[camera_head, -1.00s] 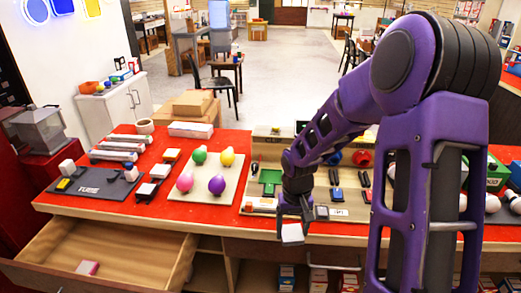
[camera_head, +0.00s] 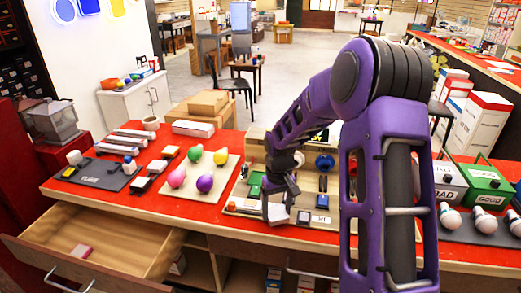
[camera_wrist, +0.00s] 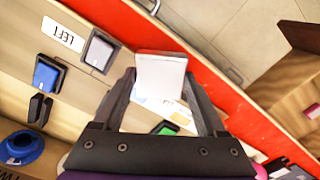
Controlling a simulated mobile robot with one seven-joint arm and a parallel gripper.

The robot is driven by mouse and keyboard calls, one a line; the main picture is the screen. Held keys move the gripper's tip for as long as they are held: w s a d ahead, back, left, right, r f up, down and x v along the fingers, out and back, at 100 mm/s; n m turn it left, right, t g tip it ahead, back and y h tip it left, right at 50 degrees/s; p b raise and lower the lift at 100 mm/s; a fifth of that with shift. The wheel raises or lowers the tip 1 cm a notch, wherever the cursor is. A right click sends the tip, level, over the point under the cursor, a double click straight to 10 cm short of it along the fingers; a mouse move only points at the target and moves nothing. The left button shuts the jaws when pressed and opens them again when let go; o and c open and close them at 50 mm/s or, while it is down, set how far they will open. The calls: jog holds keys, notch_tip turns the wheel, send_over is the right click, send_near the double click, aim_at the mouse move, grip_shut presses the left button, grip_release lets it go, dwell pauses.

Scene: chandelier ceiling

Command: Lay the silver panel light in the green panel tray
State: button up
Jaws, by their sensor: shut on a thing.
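My gripper (camera_head: 279,203) is shut on the silver panel light (camera_head: 276,213), a pale square plate. It hangs over the front part of the wooden board (camera_head: 233,213). In the wrist view the panel light (camera_wrist: 161,80) sits between the two fingertips (camera_wrist: 160,72), pale face showing. The green panel tray (camera_head: 255,184) lies on the board, left of and behind the panel light in the head view. In the wrist view only a small piece of green (camera_wrist: 168,129) shows between the fingers, probably the tray; the gripper hides much of that area.
A tan board with several coloured bulbs (camera_head: 205,170) is to the left. A drawer (camera_head: 110,235) stands open below the red tabletop. GOOD (camera_head: 487,185) and BAD boxes stand right.

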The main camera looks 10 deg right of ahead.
jog(key=w+r+n, duration=0.1)
jog(key=w, duration=0.3)
jog(key=w+d+r+n+p, duration=0.1)
jog(key=w+n, duration=0.1)
jog(key=w, duration=0.3)
jog(key=w+d+r+n, duration=0.1)
jog(key=w+n, duration=0.1)
jog(key=w, duration=0.2)
jog(key=shift+w+r+p, duration=0.15)
jog(key=shift+w+p, duration=0.2)
jog(key=w+a+r+n+p, duration=0.1)
jog(key=w+a+r+n, duration=0.25)
jog(key=w+n, duration=0.35)
jog(key=shift+w+d+f+b, duration=0.1)
jog(key=shift+f+b, duration=0.15)
jog(key=shift+f, duration=1.6)
jog(key=shift+d+f+b, duration=0.1)
jog(key=shift+f+b, duration=0.1)
jog(key=shift+f, duration=1.6)
jog(key=shift+f, duration=0.5)
jog(key=o, duration=1.3)
jog(key=shift+r, duration=0.1)
